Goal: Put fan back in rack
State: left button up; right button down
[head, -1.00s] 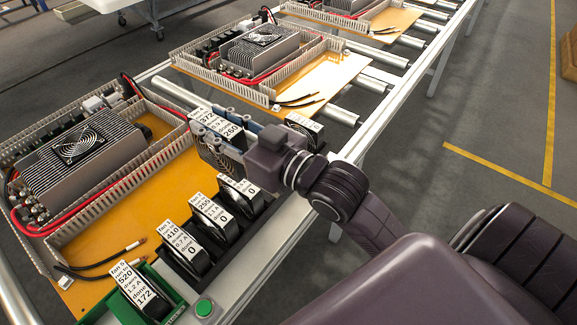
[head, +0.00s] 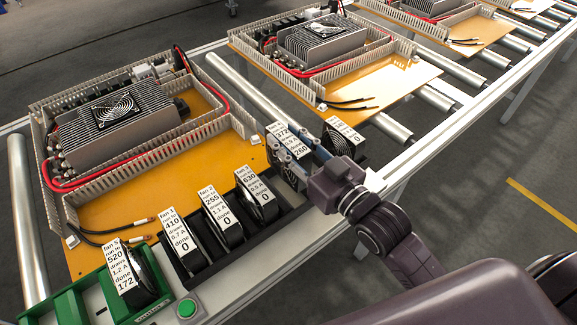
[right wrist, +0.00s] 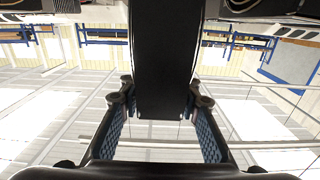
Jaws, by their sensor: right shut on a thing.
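My right gripper (head: 300,160) is shut on a black fan with a white label (head: 288,140) reading 372 and 260. In the right wrist view the fan's dark body (right wrist: 165,60) stands between the two blue-padded fingers. The black rack (head: 189,272) holds fan 1 (head: 180,238), fan 2 (head: 220,212) and fan 3 (head: 257,194) side by side. The held fan is upright beside the rack's right end, past fan 3. The gripper hides its lower part, so I cannot tell whether it touches the rack. My left gripper is not in view.
Fan 5 (head: 126,268) sits in a green holder (head: 68,307) at front left, near a green button (head: 187,308). Another fan (head: 345,136) stands just right of my gripper. Orange panels with wiring ducts (head: 150,155) lie behind, along a roller conveyor (head: 388,128).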

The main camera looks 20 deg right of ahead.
notch_tip(320, 180, down, 4)
jog(key=shift+r, duration=0.25)
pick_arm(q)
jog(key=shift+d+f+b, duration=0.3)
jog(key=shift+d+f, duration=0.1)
pick_arm(e)
jog(key=shift+f, duration=2.1)
jog(key=shift+f, duration=0.2)
jog(key=c, duration=1.4)
grip_release()
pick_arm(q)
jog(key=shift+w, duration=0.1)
